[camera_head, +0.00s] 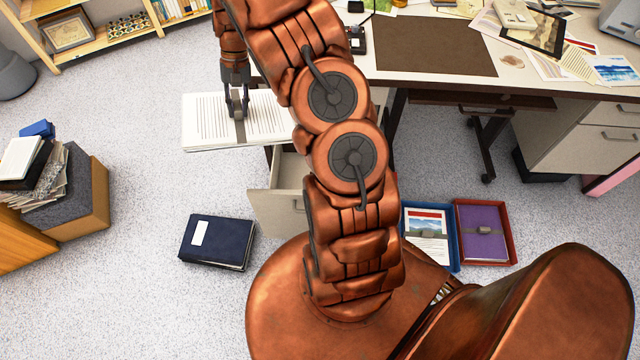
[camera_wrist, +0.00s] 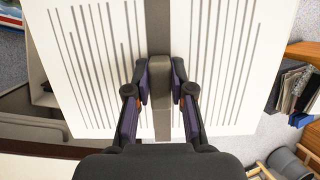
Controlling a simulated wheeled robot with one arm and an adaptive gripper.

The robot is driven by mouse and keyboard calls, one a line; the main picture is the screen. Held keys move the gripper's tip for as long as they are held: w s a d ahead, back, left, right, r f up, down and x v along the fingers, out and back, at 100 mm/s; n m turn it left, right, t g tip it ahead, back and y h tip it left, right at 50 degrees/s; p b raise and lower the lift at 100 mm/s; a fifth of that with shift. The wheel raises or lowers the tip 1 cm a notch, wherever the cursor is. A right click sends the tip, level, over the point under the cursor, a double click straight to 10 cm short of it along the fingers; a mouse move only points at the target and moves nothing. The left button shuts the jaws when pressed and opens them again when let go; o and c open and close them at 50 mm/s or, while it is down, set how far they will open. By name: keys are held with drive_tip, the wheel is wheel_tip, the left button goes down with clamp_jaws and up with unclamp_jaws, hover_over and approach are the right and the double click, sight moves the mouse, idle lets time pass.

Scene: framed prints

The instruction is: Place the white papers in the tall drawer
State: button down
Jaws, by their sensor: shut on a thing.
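The white papers (camera_head: 205,122) are a printed stack with a grey band around the middle. My gripper (camera_head: 238,112) is shut on the raised grey piece of that band and holds the stack roughly level in the air. In the wrist view the papers (camera_wrist: 95,60) fill most of the picture, with my gripper (camera_wrist: 160,90) closed at the band. An open drawer (camera_head: 277,205) of the desk stands below and to the right of the papers. My arm hides much of it, and the papers cover part of its far side.
A dark blue binder (camera_head: 217,242) lies on the floor in front of the drawer. Blue (camera_head: 430,236) and red (camera_head: 484,232) trays lie right of my arm. The desk top (camera_head: 400,84) is at the back. A box with books (camera_head: 75,195) stands left.

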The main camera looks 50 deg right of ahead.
drive_tip(key=s+d+f+m+b, duration=0.3)
drive_tip(key=d+f+b, duration=0.3)
drive_tip(key=f+b, duration=0.5)
drive_tip(key=s+d+f+m+t+b, duration=0.1)
drive_tip(key=s+d+f+m+b, duration=0.3)
drive_tip(key=f+b, duration=0.6)
drive_tip(key=s+d+f+m+t+b, duration=0.1)
drive_tip(key=s+d+f+m+b, duration=0.3)
drive_tip(key=f, duration=1.9)
drive_tip(key=shift+s+d+f+h+b, duration=0.25)
drive_tip(key=shift+s+d+b, duration=0.25)
drive_tip(key=shift+d+b, duration=2.65)
drive_tip(key=shift+a+b, duration=0.7)
drive_tip(key=shift+b, duration=0.1)
drive_tip(key=shift+f+b, duration=1.9)
drive_tip(key=shift+f, duration=1.4)
drive_tip(key=shift+f, duration=0.45)
drive_tip(key=c, duration=0.9)
unclamp_jaws()
drive_tip(key=shift+f, duration=0.1)
